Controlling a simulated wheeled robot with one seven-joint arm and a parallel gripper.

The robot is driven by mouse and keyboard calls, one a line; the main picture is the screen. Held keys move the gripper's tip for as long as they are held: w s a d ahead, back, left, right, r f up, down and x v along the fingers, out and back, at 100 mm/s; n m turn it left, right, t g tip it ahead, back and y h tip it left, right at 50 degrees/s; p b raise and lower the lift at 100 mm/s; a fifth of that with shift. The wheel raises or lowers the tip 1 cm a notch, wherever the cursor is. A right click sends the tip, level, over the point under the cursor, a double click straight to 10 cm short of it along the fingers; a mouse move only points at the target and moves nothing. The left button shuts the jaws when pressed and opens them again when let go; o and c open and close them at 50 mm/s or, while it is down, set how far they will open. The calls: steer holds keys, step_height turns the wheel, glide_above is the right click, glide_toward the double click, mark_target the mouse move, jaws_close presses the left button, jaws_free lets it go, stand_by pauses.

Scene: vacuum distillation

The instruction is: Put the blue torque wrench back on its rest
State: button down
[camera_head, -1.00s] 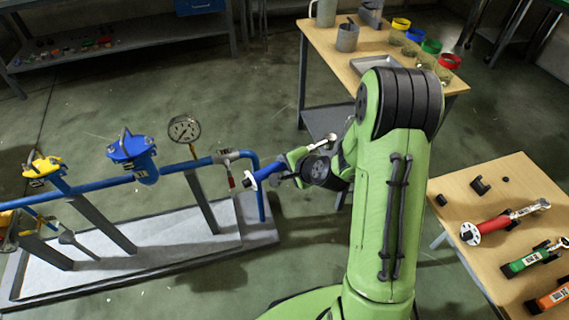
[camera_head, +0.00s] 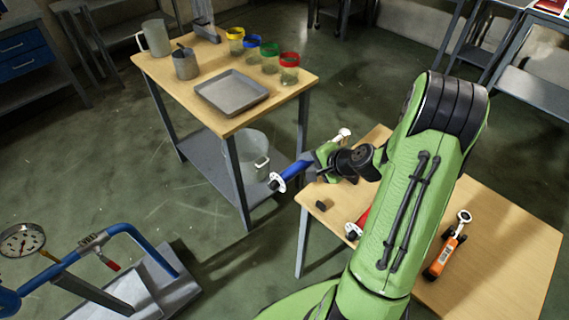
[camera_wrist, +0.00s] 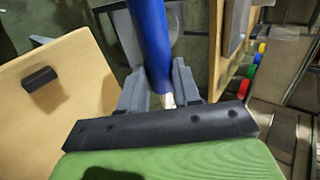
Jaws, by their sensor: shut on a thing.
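The wrench is in the air by the near-left corner of the wooden table (camera_head: 520,255). A small black block (camera_head: 320,205), which looks like a rest piece, lies on that corner. It also shows in the wrist view (camera_wrist: 40,78). Other rest parts are hidden by my arm.
A red wrench (camera_head: 354,230) is partly hidden behind my arm, and an orange wrench (camera_head: 446,252) lies farther right. A second table (camera_head: 215,110) with a tray, jugs and coloured-rim jars stands at the left. The blue pipe rig (camera_head: 130,235) is at lower left.

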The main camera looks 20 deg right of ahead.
steer(key=s+d+r+p, duration=0.1)
steer(key=s+d+r, duration=0.2)
steer(key=s+d, duration=0.4)
steer(key=shift+d+r+n, duration=0.3)
steer(key=shift+d, duration=0.6)
steer(key=shift+s, duration=0.1)
steer(key=shift+f+b, duration=2.4)
steer(key=shift+f, duration=0.6)
steer(key=shift+f+b, duration=1.2)
steer(key=shift+f, duration=0.35)
steer(key=c, duration=0.7)
jaws_free()
steer(key=shift+c, duration=0.2)
steer(key=shift+s+f, duration=0.1)
steer(key=shift+s, duration=0.05)
